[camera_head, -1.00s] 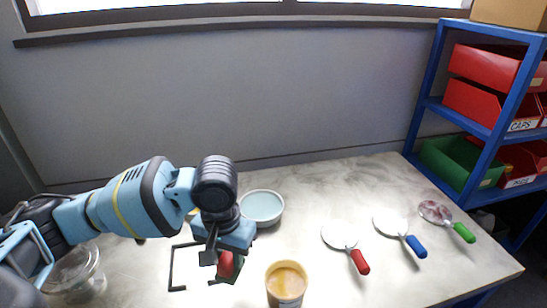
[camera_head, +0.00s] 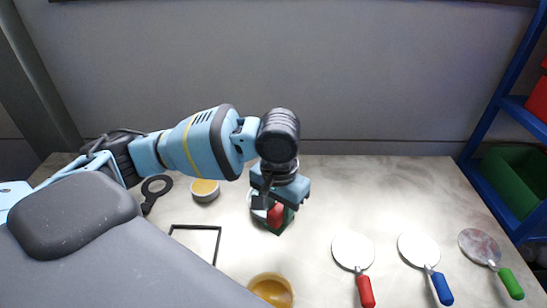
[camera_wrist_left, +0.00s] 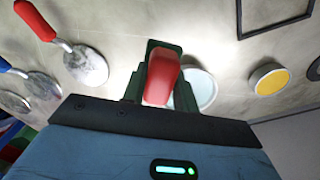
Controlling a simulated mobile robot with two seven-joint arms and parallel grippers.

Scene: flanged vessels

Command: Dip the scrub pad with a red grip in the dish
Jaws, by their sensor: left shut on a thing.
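The scrub pad is a dark green block (camera_head: 284,224) with a red grip (camera_head: 275,214). My left gripper (camera_head: 270,203) is shut on the red grip, which also shows in the wrist view (camera_wrist_left: 162,78). The dish is round with pale blue contents (camera_wrist_left: 205,90). In the head view the gripper and pad hide most of it. In the wrist view the dish shows partly behind the grip and pad. I cannot tell whether the pad touches it. My right gripper is not in view.
A black square outline (camera_head: 219,240) lies left of the pad. A yellow-filled tub (camera_head: 205,188) and a black ring tool (camera_head: 154,190) stand further left. An orange-filled cup (camera_head: 271,288) is in front. Round discs with red (camera_head: 366,290), blue and green handles lie right.

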